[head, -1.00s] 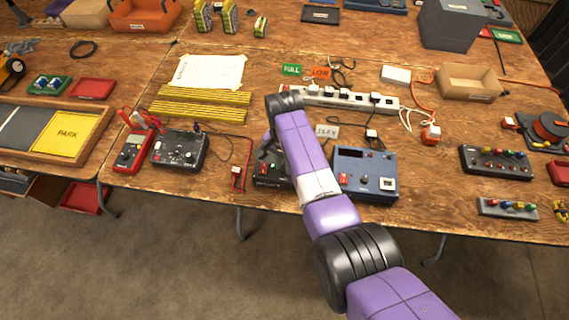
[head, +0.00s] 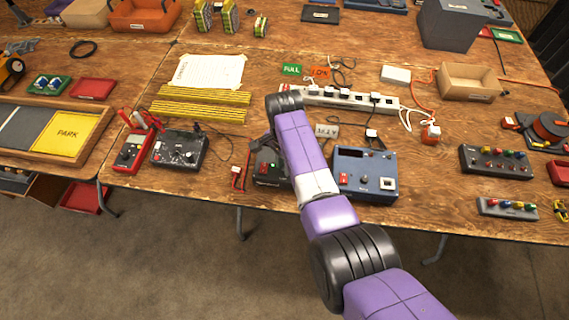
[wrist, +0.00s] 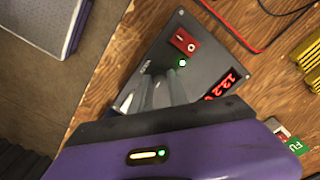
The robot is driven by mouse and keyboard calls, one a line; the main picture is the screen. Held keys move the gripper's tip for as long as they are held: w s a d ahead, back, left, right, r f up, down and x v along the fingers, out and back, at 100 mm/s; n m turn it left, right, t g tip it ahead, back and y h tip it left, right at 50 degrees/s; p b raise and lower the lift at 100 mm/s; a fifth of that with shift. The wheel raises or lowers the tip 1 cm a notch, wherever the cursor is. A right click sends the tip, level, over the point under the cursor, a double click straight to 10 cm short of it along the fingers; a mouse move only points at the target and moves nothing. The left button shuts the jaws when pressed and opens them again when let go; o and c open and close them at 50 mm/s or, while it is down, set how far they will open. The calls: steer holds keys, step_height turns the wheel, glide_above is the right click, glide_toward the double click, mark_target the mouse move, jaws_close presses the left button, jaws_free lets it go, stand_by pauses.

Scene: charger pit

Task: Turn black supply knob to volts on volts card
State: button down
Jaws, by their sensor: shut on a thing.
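The black supply (head: 272,182) stands near the table's front edge in the head view, partly hidden by my arm. In the wrist view, the supply's dark top panel (wrist: 215,62) carries a red switch (wrist: 185,42), a lit green lamp and a red digital display (wrist: 228,82) that seems to read about 13.2, its end cut off by my gripper. My gripper (wrist: 160,85) points down at the panel and is shut on the knob, which the fingers hide. The small white volts card (head: 326,131) stands behind the supply; its writing is too small to read surely.
A blue supply box (head: 364,174) stands close on the right. A black meter box (head: 180,149) and a red multimeter (head: 131,151) stand to the left, with red and black leads near.

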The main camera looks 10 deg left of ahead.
steer(key=c, duration=1.3)
jaws_free()
steer(key=shift+o, duration=0.2)
steer(key=shift+r, duration=3.9)
